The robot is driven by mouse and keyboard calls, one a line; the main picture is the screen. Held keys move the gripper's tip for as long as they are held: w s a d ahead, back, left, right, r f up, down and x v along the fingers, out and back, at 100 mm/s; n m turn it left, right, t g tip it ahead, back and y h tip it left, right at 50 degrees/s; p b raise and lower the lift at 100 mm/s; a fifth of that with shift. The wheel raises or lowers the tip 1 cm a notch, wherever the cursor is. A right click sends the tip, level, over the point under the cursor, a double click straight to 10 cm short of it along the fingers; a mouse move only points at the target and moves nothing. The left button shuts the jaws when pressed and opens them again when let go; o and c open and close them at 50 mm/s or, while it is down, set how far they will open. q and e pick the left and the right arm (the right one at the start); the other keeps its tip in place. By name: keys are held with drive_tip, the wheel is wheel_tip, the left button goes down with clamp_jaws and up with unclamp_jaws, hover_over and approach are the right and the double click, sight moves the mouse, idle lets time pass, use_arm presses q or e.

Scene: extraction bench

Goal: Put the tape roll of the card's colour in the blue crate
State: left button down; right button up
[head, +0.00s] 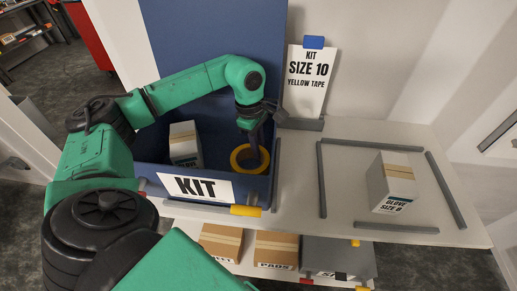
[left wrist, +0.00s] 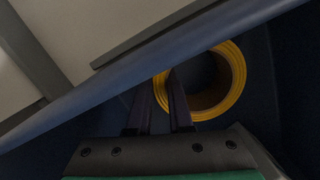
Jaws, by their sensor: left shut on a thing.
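The card (head: 307,80) stands at the back of the bench and reads "KIT SIZE 10 YELLOW TAPE". The blue crate (head: 262,190) with a "KIT" label is at the centre left of the head view. The yellow tape roll (head: 236,161) is inside the crate at its right side. My left gripper (head: 253,150) reaches down into the crate and is shut on the roll's wall. The left wrist view shows the fingers (left wrist: 160,92) at the left part of the roll's ring (left wrist: 239,75). Whether the roll touches the crate floor is unclear. My right gripper is not in view.
A box marked "GLOVE SIZE 8" (head: 391,185) stands on the bench (head: 345,160) between grey rails (head: 321,180). Brown boxes (head: 275,247) sit on the shelf below.

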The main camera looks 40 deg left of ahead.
use_arm(q)
drive_tip(key=shift+w, duration=0.1)
drive_tip(key=c, duration=0.8)
unclamp_jaws()
drive_tip(key=shift+r, duration=0.25)
drive_tip(key=shift+a+r, duration=0.1)
drive_tip(key=shift+r, duration=0.25)
drive_tip(key=r, duration=0.3)
drive_tip(key=a+r+b, duration=0.1)
drive_tip(key=r, duration=0.3)
drive_tip(key=r+b, duration=0.1)
drive_tip(key=r, duration=0.3)
drive_tip(key=shift+a, duration=0.25)
